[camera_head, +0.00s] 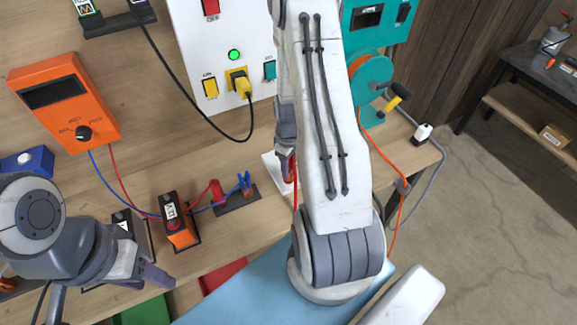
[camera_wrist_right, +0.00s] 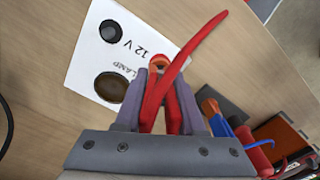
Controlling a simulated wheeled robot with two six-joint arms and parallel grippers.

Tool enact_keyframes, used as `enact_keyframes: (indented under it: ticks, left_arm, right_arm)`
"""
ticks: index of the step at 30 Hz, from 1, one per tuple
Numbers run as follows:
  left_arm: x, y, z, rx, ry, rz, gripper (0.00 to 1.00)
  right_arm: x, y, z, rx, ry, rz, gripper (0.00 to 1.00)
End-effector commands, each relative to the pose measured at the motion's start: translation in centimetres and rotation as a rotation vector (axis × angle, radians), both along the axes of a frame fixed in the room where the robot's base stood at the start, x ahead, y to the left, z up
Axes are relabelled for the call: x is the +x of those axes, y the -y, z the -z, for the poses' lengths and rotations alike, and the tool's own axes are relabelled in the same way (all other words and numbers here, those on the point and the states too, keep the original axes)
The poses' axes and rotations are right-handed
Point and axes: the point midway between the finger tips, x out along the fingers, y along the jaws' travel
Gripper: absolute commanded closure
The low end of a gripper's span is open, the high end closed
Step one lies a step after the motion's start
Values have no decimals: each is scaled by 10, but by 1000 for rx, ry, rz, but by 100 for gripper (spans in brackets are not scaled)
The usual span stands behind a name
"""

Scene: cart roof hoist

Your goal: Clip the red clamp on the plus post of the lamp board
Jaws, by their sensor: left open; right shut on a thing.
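My right gripper (camera_wrist_right: 165,100) is shut on the red clamp (camera_wrist_right: 174,112), with the clamp's arms between its fingers and a red cable curving up to the right. The white lamp board (camera_wrist_right: 85,62) lies beneath, printed "12 V" and "LAMP". A post with a red and coppery top (camera_wrist_right: 160,61) shows at the clamp's tip; I cannot tell whether the jaws are around it. In the head view the lamp board (camera_head: 270,164) is mostly hidden by my right arm, and the red clamp (camera_head: 291,172) shows only partly. My left gripper (camera_head: 147,252) is open and empty at the lower left.
A dark holder (camera_head: 238,200) carries a blue clamp (camera_head: 245,184) and a red piece (camera_head: 217,190). An orange box (camera_head: 179,226) stands left of it. An orange meter (camera_head: 62,102), a white panel (camera_head: 202,50) and a teal reel (camera_head: 370,78) stand farther back. Cables cross the bench.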

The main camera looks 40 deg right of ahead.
Motion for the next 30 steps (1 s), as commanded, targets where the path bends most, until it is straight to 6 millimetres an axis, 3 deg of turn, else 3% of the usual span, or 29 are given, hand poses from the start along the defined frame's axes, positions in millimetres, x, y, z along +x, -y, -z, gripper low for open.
enact_keyframes:
  ticks: [12,13,15,25,30]
  left_arm:
    - [0,0,9,0,0,0,50]
    - [0,0,8,0,0,0,50]
    - [0,0,8,0,0,0,50]
    - [0,0,8,0,0,-5,50]
    - [0,0,12,0,0,-5,50]
  right_arm:
    - [0,0,12,0,0,0,100]
    - [0,0,10,0,0,0,50]
    - [0,0,10,0,0,0,27]
    - [0,0,10,0,0,0,27]
    - [1,1,-5,-2,4,0,27]
